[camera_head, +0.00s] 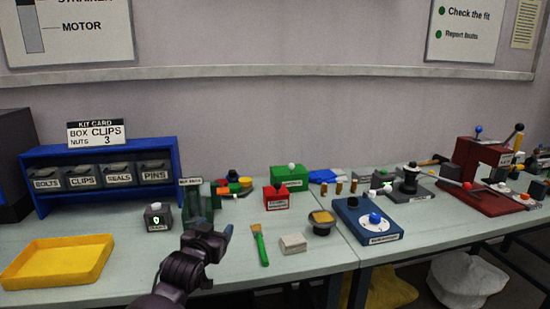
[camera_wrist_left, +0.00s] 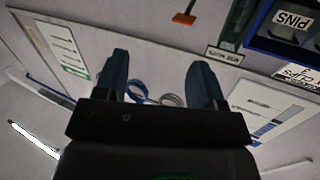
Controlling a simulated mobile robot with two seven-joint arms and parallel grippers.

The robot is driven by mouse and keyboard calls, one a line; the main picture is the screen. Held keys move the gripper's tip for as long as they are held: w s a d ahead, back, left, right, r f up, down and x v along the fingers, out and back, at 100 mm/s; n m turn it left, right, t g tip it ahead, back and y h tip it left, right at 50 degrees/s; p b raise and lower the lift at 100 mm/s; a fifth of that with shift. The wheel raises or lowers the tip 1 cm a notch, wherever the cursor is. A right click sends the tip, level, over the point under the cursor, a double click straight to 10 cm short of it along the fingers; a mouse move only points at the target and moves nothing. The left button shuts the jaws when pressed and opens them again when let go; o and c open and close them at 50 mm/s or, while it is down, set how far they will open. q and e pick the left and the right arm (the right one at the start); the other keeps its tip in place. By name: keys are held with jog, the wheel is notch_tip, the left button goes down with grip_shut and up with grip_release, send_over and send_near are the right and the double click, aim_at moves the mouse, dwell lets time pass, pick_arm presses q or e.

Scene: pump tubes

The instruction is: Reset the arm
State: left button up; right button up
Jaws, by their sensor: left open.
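My left gripper (camera_head: 228,234) is over the front of the table in the head view, between a small grey box with a green light (camera_head: 158,217) and a green-handled brush (camera_head: 260,245). In the left wrist view its two blue-grey fingers (camera_wrist_left: 157,85) stand wide apart with nothing between them. That view looks toward the wall and its posters, upside down. My right gripper is in neither view.
A yellow tray (camera_head: 58,262) lies at the front left, before a blue rack (camera_head: 108,148) of labelled bins. A red box (camera_head: 277,197), a white block (camera_head: 293,243) and a blue device (camera_head: 367,220) stand to the right. A red press (camera_head: 480,180) is far right.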

pick_arm(q)
jog(key=s+a+f+g+y, duration=0.1)
jog(key=s+a+f, duration=0.3)
jog(key=s+f, duration=0.5)
jog(key=s+a+f+n+g+y, duration=0.1)
jog(key=s+a+f+g, duration=0.2)
jog(key=s+f, duration=0.6)
jog(key=s+a+f+n+g+y, duration=0.1)
jog(key=s+a+f, duration=0.4)
jog(key=s, duration=1.8)
notch_tip(320, 180, down, 4)
jog(key=shift+s+r+g, duration=0.1)
jog(key=shift+s+g, duration=0.15)
jog(key=shift+g, duration=0.15)
